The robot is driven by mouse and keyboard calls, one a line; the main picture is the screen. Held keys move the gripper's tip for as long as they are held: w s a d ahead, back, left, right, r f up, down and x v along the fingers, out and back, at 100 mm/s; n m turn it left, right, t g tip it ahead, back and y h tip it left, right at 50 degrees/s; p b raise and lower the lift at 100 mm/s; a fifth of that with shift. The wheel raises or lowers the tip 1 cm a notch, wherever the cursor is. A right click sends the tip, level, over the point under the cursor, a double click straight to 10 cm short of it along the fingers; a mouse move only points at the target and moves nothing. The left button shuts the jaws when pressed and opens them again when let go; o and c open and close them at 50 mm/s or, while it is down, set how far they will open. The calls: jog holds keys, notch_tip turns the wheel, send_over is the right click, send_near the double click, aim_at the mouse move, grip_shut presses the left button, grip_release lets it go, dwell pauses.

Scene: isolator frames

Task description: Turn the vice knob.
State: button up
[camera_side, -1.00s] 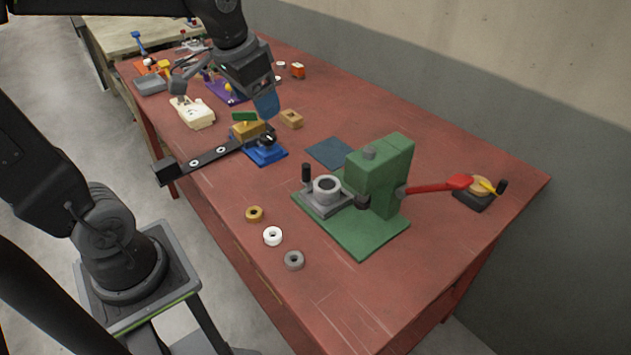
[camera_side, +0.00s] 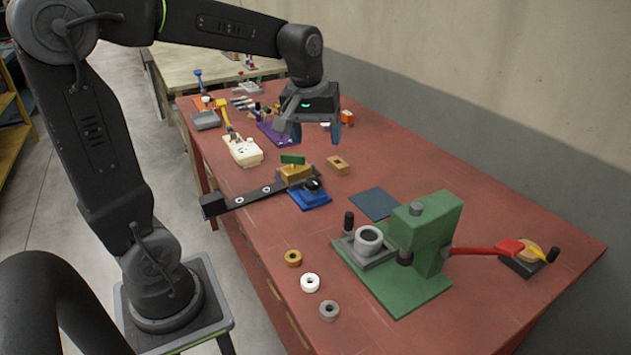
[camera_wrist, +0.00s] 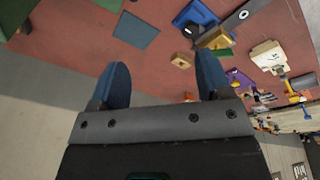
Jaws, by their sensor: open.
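The vice (camera_side: 309,198) has a blue base on the red table, with a black knob (camera_side: 313,184) on top. A tan block with a green piece (camera_side: 293,160) sits beside it, and a long black bar (camera_side: 250,198) runs off to the left. My gripper (camera_side: 316,138) is above and behind the vice, apart from it, with its two blue fingers open and empty. In the wrist view the fingers (camera_wrist: 162,70) are spread, and the blue base (camera_wrist: 195,15) shows near the top edge.
A green press (camera_side: 425,235) with a red lever (camera_side: 490,248) stands at the right. Several rings, including a white one (camera_side: 310,282), lie near the front edge. A tan block (camera_side: 338,165) and a blue mat (camera_side: 373,204) lie near the vice. A cream box (camera_side: 243,150) is further left.

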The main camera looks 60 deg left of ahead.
aim_at(313, 181)
jog(key=w+a+f+n+g, duration=0.1)
jog(key=w+a+f+n, duration=0.2)
jog(key=a, duration=0.3)
jog(key=w+a+f+n+g, duration=0.1)
jog(key=w+a+f+n, duration=0.2)
jog(key=a, duration=0.3)
jog(key=shift+h, duration=0.4)
notch_tip(313, 181, down, 14)
jog(key=shift+r, duration=0.15)
jog(key=shift+c, duration=0.4)
jog(key=c, duration=0.8)
jog(key=shift+c, duration=0.2)
